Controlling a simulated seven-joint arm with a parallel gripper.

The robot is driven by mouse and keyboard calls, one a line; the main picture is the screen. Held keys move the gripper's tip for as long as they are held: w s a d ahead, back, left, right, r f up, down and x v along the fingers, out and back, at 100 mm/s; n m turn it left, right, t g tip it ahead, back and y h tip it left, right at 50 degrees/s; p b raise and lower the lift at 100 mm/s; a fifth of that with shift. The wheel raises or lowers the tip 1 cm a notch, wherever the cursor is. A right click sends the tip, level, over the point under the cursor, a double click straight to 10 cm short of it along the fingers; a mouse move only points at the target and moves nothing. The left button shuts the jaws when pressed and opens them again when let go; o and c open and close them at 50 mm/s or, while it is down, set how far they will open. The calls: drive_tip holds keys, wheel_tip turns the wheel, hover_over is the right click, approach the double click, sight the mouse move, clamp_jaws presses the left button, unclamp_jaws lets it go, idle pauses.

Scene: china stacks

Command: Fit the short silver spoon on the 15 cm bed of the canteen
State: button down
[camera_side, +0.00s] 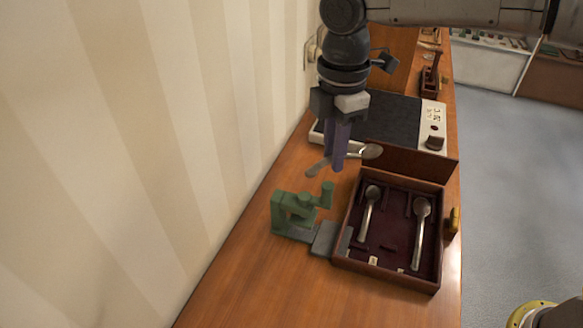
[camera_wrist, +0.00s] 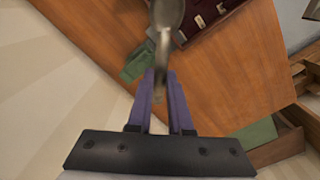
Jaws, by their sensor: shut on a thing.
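A silver spoon (camera_side: 372,151) is held crosswise between the purple fingers of my gripper (camera_side: 337,167), above the table behind the canteen's left side. Its bowl points right and its other end sticks out left in the side view. In the wrist view the spoon (camera_wrist: 166,20) runs up from between the fingertips (camera_wrist: 161,75), bowl at the top edge. The canteen (camera_side: 385,278) is an open wooden box with dark red lining. Two spoons lie in it, one on the left (camera_side: 367,215) and one longer on the right (camera_side: 421,235). Empty slots and small pale labels show; label text is unreadable.
A green clamp-like fixture (camera_side: 290,219) with a grey block (camera_side: 324,239) stands left of the canteen. A dark-topped device (camera_side: 385,118) with a pale control panel lies behind. The striped wall is close on the left. Bare table (camera_side: 240,290) lies in front of the fixture.

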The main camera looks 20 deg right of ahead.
drive_tip(key=s+d+f+n, duration=0.15)
drive_tip(key=d+n, duration=0.25)
drive_tip(key=d, duration=0.4)
drive_tip(key=s+d+r+n, duration=0.1)
drive_tip(key=s+d+n, duration=0.1)
drive_tip(key=d+n, duration=0.4)
drive_tip(key=m, duration=0.1)
hover_over(392, 226)
wheel_tip(392, 226, down, 11)
drive_tip(key=shift+f, duration=0.35)
drive_tip(key=shift+f, duration=2.85)
drive_tip(key=shift+f, duration=1.05)
drive_tip(key=c, duration=0.8)
unclamp_jaws()
drive_tip(key=shift+o, duration=0.2)
